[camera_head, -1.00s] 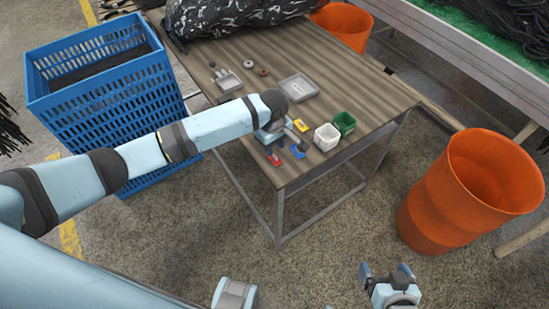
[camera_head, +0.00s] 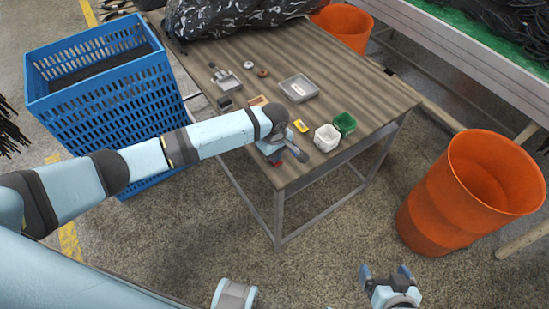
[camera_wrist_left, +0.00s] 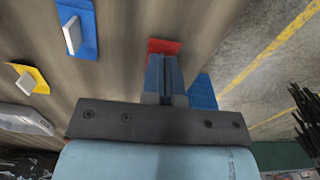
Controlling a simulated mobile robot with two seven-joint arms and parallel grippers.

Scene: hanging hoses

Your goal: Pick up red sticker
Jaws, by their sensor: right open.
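The red sticker (camera_wrist_left: 164,46) lies on the wooden table near its front corner. In the head view only a bit of red (camera_head: 277,162) shows below my left gripper (camera_head: 276,155). In the left wrist view the left gripper's fingers (camera_wrist_left: 165,78) look close together, and their tips reach over the red sticker. The sticker's middle and any raised tab are hidden by the fingers, so I cannot tell whether they grip it. My right gripper (camera_head: 387,271) is open and empty, in front of the table and away from it.
A blue sticker (camera_wrist_left: 86,30) and a yellow sticker (camera_wrist_left: 37,77), each with a pale upright tab, lie nearby. A white box (camera_head: 327,138) and a green box (camera_head: 345,123) stand to the right. A blue crate (camera_head: 105,110) is left, an orange bin (camera_head: 425,215) right.

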